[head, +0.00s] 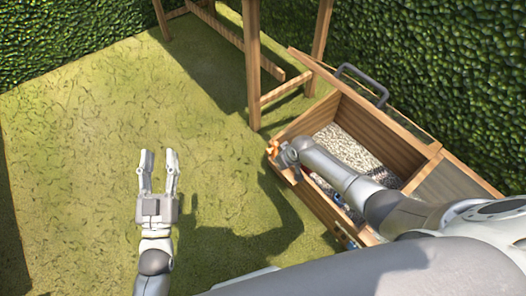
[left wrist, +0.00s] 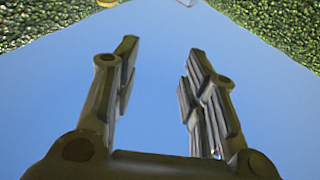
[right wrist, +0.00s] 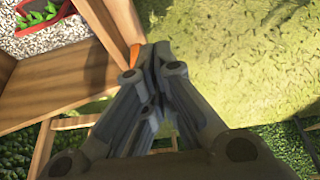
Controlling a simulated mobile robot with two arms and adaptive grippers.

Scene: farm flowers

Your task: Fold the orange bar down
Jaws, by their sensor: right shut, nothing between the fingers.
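The orange bar shows only as a small orange piece (right wrist: 133,56) at the left of my right fingertips in the right wrist view, by the corner of a wooden box (head: 384,133). Most of it is hidden, and I cannot tell its angle or whether the fingers touch it. In the head view an orange bit (head: 273,147) shows at the box's left edge. My right gripper (head: 282,156) is there, shut and empty; its closed fingers show in the right wrist view (right wrist: 155,52). My left gripper (head: 159,160) is open and empty over the grass, away from the box.
The box has pale gravel (head: 345,148) inside and a grey handle (head: 362,82) on its far side. A red container (right wrist: 38,22) with green leaves sits on the gravel. A wooden frame (head: 254,65) stands behind. Hedges (head: 420,55) close the back; grass (head: 75,150) is clear at left.

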